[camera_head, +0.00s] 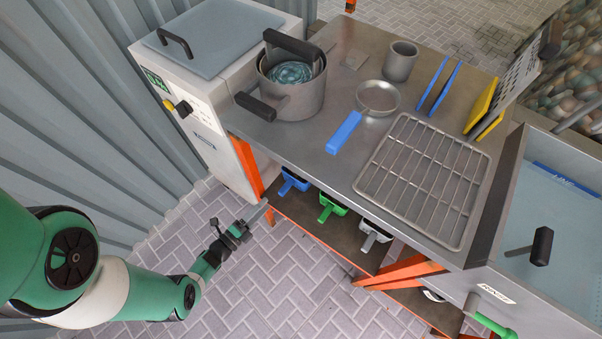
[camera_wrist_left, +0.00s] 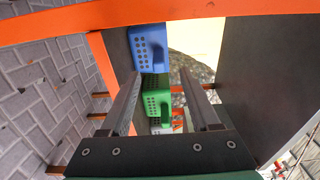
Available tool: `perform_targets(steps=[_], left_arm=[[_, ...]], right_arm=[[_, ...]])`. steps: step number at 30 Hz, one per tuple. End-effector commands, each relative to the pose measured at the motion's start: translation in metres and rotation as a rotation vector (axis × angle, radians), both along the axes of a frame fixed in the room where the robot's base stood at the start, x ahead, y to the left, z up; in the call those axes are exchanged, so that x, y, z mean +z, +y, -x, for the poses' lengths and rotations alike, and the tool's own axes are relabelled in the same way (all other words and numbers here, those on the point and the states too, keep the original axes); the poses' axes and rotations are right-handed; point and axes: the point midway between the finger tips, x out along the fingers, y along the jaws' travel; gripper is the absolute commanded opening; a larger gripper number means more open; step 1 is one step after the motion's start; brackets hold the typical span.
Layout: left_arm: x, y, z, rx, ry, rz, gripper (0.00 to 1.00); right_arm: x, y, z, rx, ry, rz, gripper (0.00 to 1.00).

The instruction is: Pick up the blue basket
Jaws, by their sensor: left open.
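The blue basket (camera_head: 292,181) sits on the dark shelf under the steel counter, at the left end of a row of baskets. In the left wrist view the blue basket (camera_wrist_left: 149,48), with round holes in its wall, is ahead at the top centre, beyond the fingertips. My left gripper (camera_head: 262,211) is just outside the shelf's front edge, a little below and left of the blue basket. Its fingers (camera_wrist_left: 160,73) are apart with nothing held between them. My right gripper is not in view.
A green basket (camera_head: 331,207) and a grey basket (camera_head: 375,237) stand beside the blue one. An orange frame leg (camera_head: 247,167) is close to the left gripper. The counter above holds a pot (camera_head: 296,100), a pan (camera_head: 377,97) and a rack (camera_head: 424,178). The paved floor is clear.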

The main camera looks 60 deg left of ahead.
Motion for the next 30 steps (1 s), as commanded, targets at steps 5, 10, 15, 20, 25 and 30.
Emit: perform_targets(steps=[5,10,15,20,25,30], left_arm=[[-0.001,0.008,-0.024,-0.011,-0.003,-0.001,0.62],[-0.001,0.017,-0.045,-0.007,-0.002,0.0,0.62],[0.0,0.021,-0.051,-0.001,-0.002,0.002,0.62],[-0.004,0.024,-0.064,-0.006,-0.003,0.0,0.62],[-0.006,0.034,-0.092,-0.004,-0.004,0.001,0.62],[-0.005,0.038,-0.1,0.0,-0.001,0.003,0.62]], right_arm=[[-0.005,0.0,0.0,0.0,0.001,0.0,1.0],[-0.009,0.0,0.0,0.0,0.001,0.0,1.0],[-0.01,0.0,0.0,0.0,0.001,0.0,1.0],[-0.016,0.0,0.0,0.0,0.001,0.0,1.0],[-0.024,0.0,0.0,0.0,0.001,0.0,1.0],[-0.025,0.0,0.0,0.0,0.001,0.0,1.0]])
